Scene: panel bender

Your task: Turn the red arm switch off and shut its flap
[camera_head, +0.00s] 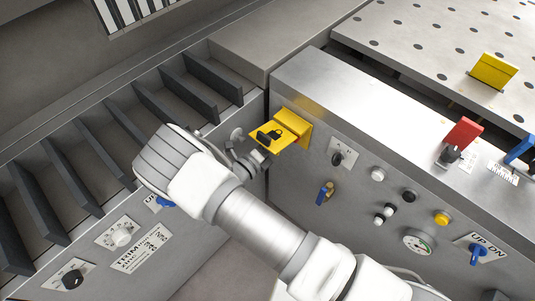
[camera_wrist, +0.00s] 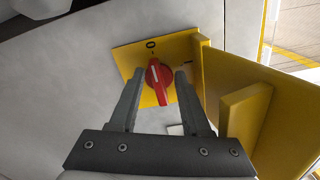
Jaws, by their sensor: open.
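The red arm switch (camera_wrist: 158,82) is a red knob with a white line on a yellow plate (camera_wrist: 128,55). Its white line points up, roughly at the 0 mark; the I mark is to the right. My gripper (camera_wrist: 160,76) is open, with one finger on each side of the knob and gaps showing. The yellow flap (camera_wrist: 245,72) stands open to the right in the wrist view, with a raised yellow tab (camera_wrist: 243,115) near my right finger. In the head view the flap (camera_head: 270,136) sticks out from the front panel beside my gripper (camera_head: 264,146), which mostly hides the knob.
A red plate (camera_head: 463,133) stands on the ledge. Dark slats (camera_head: 187,95) line the left. The ledge above the flap is clear.

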